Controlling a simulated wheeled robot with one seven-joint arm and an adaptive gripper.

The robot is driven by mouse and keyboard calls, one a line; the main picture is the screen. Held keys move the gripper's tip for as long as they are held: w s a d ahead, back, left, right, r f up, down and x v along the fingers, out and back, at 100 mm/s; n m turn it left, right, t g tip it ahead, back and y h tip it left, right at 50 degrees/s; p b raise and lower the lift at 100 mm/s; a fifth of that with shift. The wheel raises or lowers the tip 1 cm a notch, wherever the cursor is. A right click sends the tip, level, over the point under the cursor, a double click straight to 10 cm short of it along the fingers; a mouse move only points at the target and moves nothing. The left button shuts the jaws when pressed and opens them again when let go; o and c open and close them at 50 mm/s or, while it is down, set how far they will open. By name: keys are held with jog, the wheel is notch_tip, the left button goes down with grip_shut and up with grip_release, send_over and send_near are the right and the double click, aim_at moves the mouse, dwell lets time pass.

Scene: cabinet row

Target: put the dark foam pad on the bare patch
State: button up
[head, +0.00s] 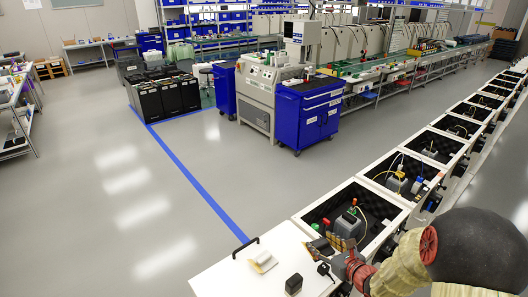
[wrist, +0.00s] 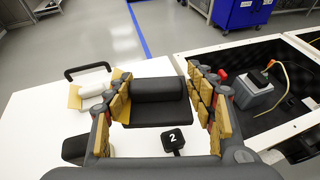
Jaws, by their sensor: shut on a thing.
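The dark foam pad (wrist: 158,112), a black slab with a raised rounded back edge, sits between the yellow-padded fingers of my gripper (wrist: 160,84) in the wrist view. My gripper is shut on it, above the white top. In the head view my gripper (head: 332,250) is over the right end of the white top, beside the nearest open cabinet; the pad is hard to make out there. I cannot make out the bare patch in either view. The nearest cabinet (head: 300,219) has a dark lining, partly hidden by my arm and gripper.
The white top (head: 222,281) carries a black handle (head: 245,245), a white and yellow item (head: 262,262), a black block (head: 293,284) and a small dark block marked 2 (wrist: 173,139). A grey device (wrist: 256,93) with a yellow cable stands inside the nearest cabinet. More open cabinets run to the right.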

jog(key=shift+m+h, duration=0.4)
jog(key=shift+h, duration=0.1)
jog(key=r, duration=0.1)
jog(key=w+a+r, duration=0.1)
jog(key=r, duration=0.2)
jog(key=shift+w+a, duration=0.2)
jog(key=shift+w, duration=0.15)
jog(key=w+a+r, duration=0.1)
jog(key=a+r, duration=0.3)
jog(key=shift+a+r+n+y, duration=0.3)
jog(key=shift+a+r+y, duration=0.05)
jog(key=shift+y, duration=0.05)
